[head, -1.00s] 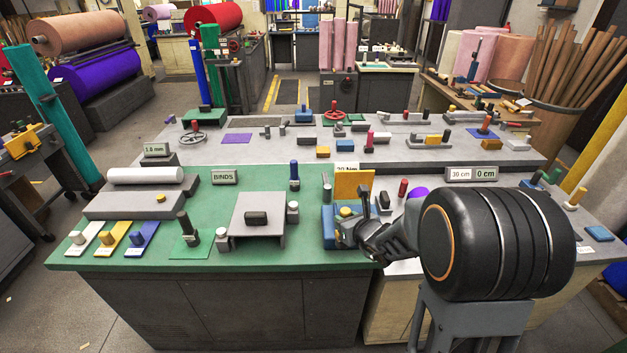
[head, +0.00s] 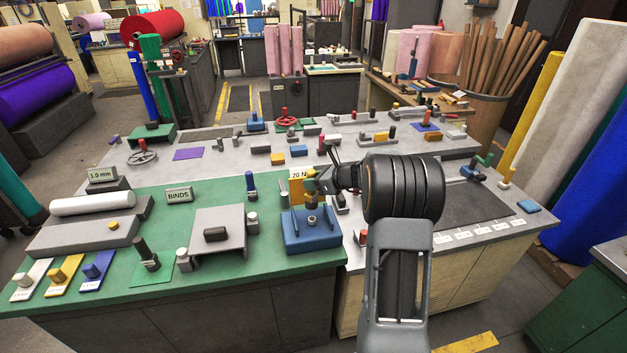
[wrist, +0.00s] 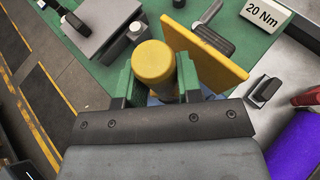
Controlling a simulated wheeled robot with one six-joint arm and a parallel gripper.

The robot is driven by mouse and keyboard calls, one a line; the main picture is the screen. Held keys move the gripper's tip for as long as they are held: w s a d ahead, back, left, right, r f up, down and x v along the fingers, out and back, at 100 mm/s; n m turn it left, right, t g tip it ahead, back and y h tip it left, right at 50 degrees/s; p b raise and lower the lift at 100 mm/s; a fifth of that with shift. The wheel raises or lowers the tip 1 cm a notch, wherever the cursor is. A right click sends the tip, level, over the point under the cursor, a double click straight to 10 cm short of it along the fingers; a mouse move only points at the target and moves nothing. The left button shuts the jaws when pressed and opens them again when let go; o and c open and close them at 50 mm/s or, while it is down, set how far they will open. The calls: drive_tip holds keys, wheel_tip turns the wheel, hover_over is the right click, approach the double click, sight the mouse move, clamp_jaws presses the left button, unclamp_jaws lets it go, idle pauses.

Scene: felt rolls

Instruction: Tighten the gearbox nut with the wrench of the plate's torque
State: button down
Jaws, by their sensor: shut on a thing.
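My gripper (head: 313,187) is above the blue gearbox block (head: 301,241) at the green bench's right end. In the wrist view its green fingers (wrist: 156,78) are shut on a yellow cylinder (wrist: 154,62), seen from above. Its lower part is hidden, so I cannot tell whether it is a wrench handle. A round nut-like stud (head: 311,220) stands on the block, apart from the gripper. The torque plate (wrist: 263,13) reads 20 Nm; in the head view it (head: 298,174) is partly covered by my gripper. A yellow panel (wrist: 205,50) stands beside the fingers.
A blue-handled post (head: 251,185) and a grey stand (head: 232,226) are left of the block. A dark slab (head: 462,207) lies on the right bench.

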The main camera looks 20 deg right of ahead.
sight(315, 198)
drive_tip(key=shift+r, duration=0.1)
idle(0.3)
drive_tip(key=shift+d+f+n, duration=0.1)
drive_tip(key=shift+f+n, duration=0.1)
drive_tip(key=shift+n, duration=0.1)
drive_tip(key=shift+s+f+b, duration=0.1)
drive_tip(key=shift+f+b, duration=2)
drive_tip(key=shift+f, duration=0.55)
drive_tip(key=shift+f+b, duration=0.7)
drive_tip(key=shift+f, duration=0.05)
idle(0.4)
drive_tip(key=shift+r, duration=0.1)
drive_tip(key=shift+r+p, duration=2.7)
drive_tip(key=shift+r, duration=0.8)
